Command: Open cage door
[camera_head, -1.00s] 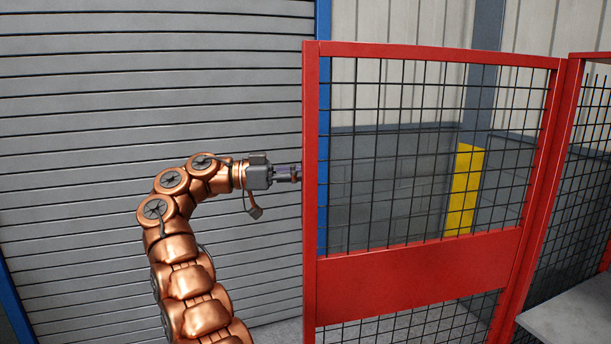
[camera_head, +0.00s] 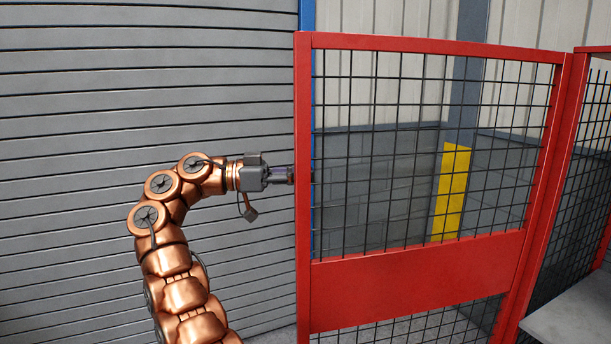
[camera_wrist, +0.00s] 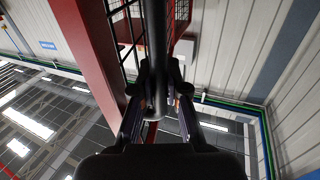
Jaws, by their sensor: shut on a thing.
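The cage door (camera_head: 415,280) is a red frame with black wire mesh and a solid red band across its lower part. It stands swung out from the red cage post (camera_head: 560,180) at its right. My gripper (camera_head: 291,176) reaches the door's free left edge from the left. In the wrist view, my gripper (camera_wrist: 158,98) is shut on a dark bar-like door handle (camera_wrist: 156,50), beside the red door frame (camera_wrist: 88,45). The head view hides the handle and fingertips behind the door's edge.
A grey slatted shutter (camera_head: 130,80) fills the left side, behind my arm. A yellow panel (camera_head: 451,192) on a post shows through the mesh. A grey surface (camera_head: 575,318) lies inside the cage at lower right.

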